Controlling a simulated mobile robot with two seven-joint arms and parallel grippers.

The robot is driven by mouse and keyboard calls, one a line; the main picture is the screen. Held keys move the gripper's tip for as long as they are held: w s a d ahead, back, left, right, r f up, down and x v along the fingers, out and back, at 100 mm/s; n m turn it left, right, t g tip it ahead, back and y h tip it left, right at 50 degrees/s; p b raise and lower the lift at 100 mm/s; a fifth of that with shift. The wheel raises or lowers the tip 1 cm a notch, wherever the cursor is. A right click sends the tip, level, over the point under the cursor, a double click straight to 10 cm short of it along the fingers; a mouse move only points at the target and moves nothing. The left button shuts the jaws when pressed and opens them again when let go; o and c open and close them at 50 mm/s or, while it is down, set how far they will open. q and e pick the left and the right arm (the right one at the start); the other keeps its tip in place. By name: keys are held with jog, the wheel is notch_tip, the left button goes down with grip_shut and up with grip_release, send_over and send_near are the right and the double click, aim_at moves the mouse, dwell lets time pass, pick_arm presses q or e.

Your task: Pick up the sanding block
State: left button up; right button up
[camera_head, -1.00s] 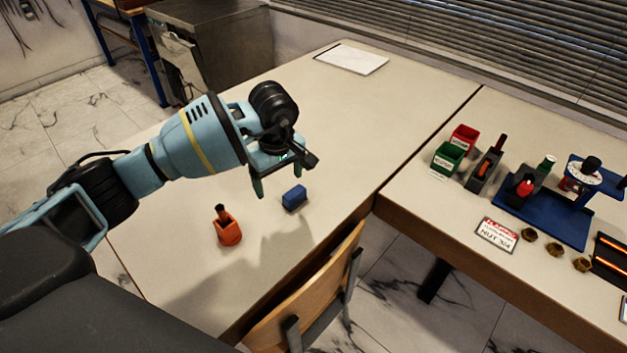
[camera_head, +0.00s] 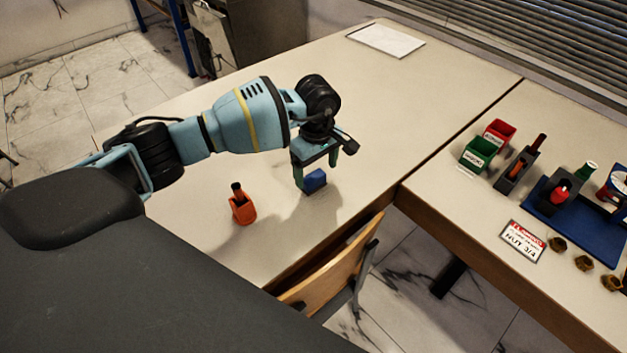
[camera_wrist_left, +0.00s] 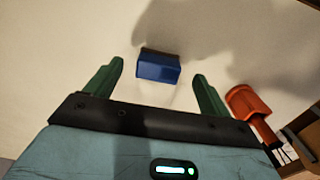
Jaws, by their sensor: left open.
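The sanding block is a small blue block (camera_head: 315,180) lying on the near table. It also shows in the left wrist view (camera_wrist_left: 158,66), ahead of and between the two green fingers. My left gripper (camera_head: 318,166) is open and empty, just above and beside the block. In the left wrist view the gripper (camera_wrist_left: 157,82) has its fingers spread wider than the block, with a gap on each side. The block's lower edge meets a dark shadow on the table. My right gripper does not show in either view.
An orange holder with a dark-topped tool (camera_head: 242,208) stands left of the block. A wooden chair (camera_head: 335,272) is at the table's front edge. A white sheet (camera_head: 386,40) lies at the back. Red and green bins (camera_head: 478,153) and a blue tray (camera_head: 568,222) are on the right table.

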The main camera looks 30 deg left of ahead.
aim_at(315, 177)
pick_arm(q)
notch_tip(315, 177, down, 4)
jog(key=shift+w+a+f, duration=0.1)
jog(key=shift+a, duration=0.05)
jog(key=c, duration=1.1)
jog(key=shift+r, duration=0.6)
notch_tip(315, 177, up, 2)
jog(key=shift+r, duration=0.2)
jog(key=s+d, duration=0.2)
jog(key=s, duration=0.3)
jog(key=s+d+r, duration=0.1)
jog(key=s+d, duration=0.1)
jog(key=s, duration=0.3)
jog(key=s+d, duration=0.2)
jog(key=s, duration=0.3)
jog(key=shift+r, duration=0.25)
